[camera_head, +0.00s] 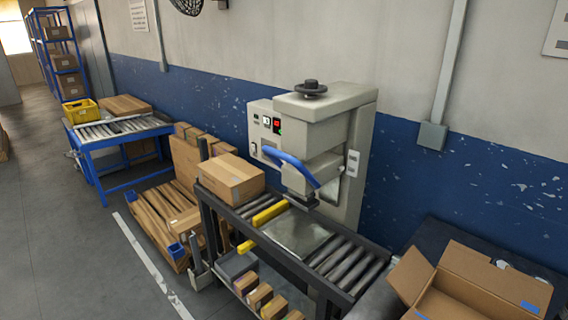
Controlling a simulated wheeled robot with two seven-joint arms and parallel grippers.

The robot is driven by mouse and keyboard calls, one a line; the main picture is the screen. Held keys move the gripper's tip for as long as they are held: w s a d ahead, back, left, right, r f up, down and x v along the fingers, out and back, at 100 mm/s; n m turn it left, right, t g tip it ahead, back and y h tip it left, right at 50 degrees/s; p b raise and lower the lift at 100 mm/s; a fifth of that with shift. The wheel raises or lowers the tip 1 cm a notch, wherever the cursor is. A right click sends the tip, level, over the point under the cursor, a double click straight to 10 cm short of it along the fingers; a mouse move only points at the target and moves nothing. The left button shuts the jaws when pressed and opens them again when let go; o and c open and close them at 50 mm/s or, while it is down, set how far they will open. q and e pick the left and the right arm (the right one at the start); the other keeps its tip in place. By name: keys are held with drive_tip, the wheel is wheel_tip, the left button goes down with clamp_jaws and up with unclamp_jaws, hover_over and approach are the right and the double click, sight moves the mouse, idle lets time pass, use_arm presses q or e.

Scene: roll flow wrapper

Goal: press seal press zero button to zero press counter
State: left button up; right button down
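The seal press (336,115) is a beige machine against the wall, standing over the roller conveyor, with a black knob (311,88) on top. A small panel (264,138) on its left side carries a red-lit element (276,126), a white element (265,120) and a small dark element. These are too small to read, and I cannot tell which is the zero button. A blue curved handle (291,166) is on the press front, above a metal plate (297,232). Neither of my grippers shows in the head view.
A closed carton (231,178) sits on the conveyor (351,268) left of the press, near a yellow bar (263,214). Small boxes lie on a shelf below. An open carton (480,283) is at right. Floor (75,250) at left is clear.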

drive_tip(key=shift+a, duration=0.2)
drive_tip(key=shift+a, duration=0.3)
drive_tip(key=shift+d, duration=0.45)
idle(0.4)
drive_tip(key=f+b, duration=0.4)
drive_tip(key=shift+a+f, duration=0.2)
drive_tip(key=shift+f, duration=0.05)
